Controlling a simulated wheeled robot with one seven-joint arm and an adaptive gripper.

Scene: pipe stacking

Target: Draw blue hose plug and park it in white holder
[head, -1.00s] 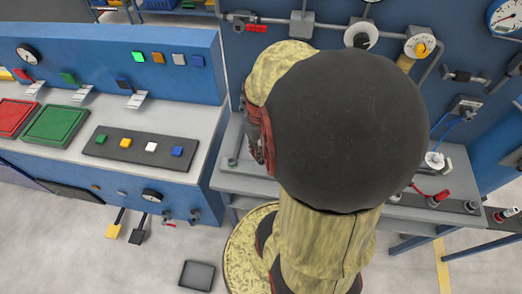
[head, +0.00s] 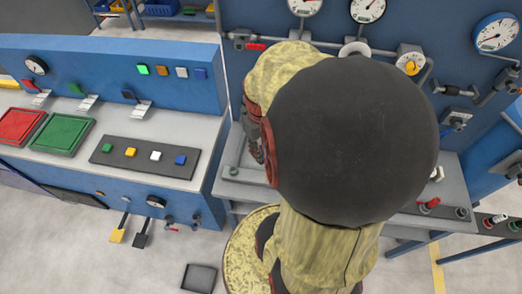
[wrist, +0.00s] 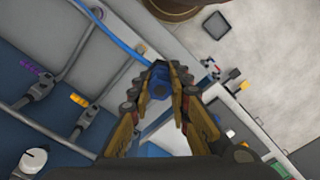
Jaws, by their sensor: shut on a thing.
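My gripper (wrist: 161,72) is in the wrist view, with its fingers closed around the blue hose plug (wrist: 158,90). The blue hose (wrist: 104,32) runs from the plug toward the upper left. In the head view my own arm fills the middle and hides the gripper and the plug. A small white piece (head: 437,173), perhaps the white holder, shows just right of my arm, mostly covered by it. I cannot make out the white holder in the wrist view.
A blue panel with gauges (head: 495,32), pipes and valves stands behind the grey bench (head: 455,195). Red-ended fittings (head: 429,204) stand on the bench at right. A console with coloured buttons (head: 145,155) is at left. A dark tray (head: 199,278) lies on the floor.

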